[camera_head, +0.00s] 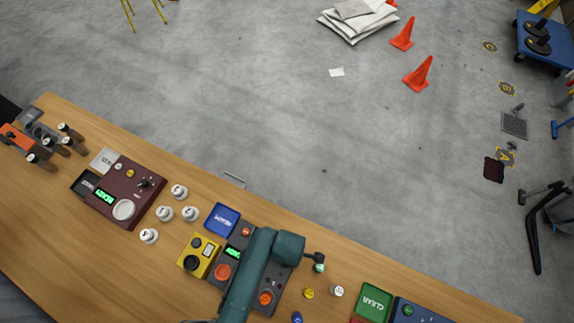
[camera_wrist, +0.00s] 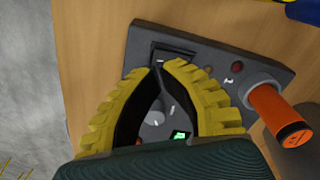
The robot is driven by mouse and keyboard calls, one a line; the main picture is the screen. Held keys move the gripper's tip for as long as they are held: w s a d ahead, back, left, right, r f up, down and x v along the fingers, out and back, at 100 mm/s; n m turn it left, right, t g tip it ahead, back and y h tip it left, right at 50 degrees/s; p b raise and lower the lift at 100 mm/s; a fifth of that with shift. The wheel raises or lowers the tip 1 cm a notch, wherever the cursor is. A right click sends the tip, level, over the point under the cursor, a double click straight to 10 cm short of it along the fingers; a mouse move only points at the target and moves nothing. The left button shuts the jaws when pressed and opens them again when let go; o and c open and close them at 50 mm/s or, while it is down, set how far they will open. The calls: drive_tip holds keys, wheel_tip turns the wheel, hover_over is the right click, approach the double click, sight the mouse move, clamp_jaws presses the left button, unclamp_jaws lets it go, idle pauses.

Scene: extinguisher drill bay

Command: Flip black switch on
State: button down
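A dark grey control panel (camera_head: 277,283) stands on the wooden bench in the head view, partly hidden by my teal arm. It also shows in the wrist view (camera_wrist: 205,58). A black switch in a raised black frame (camera_wrist: 172,52) sits near its far edge. My gripper (camera_wrist: 160,67) has yellow ribbed fingers with black inner pads. Their tips come together right in front of the switch frame, with no clear gap. Whether they touch the switch I cannot tell. The switch's position is partly hidden. In the head view my arm covers the gripper and the switch.
An orange cylinder (camera_wrist: 282,118) rises from the panel to the right of my fingers, near a small red button (camera_wrist: 237,66). A yellow box (camera_head: 198,256) and blue tray (camera_head: 222,219) flank the panel. A maroon panel (camera_head: 125,192) and white knobs (camera_head: 165,213) stand farther left.

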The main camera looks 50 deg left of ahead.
drive_tip(key=shift+f+b, duration=1.1)
drive_tip(key=shift+f, duration=0.7)
idle(0.9)
drive_tip(key=shift+r, duration=0.15)
wheel_tip(320, 180, up, 7)
drive_tip(key=p, duration=0.8)
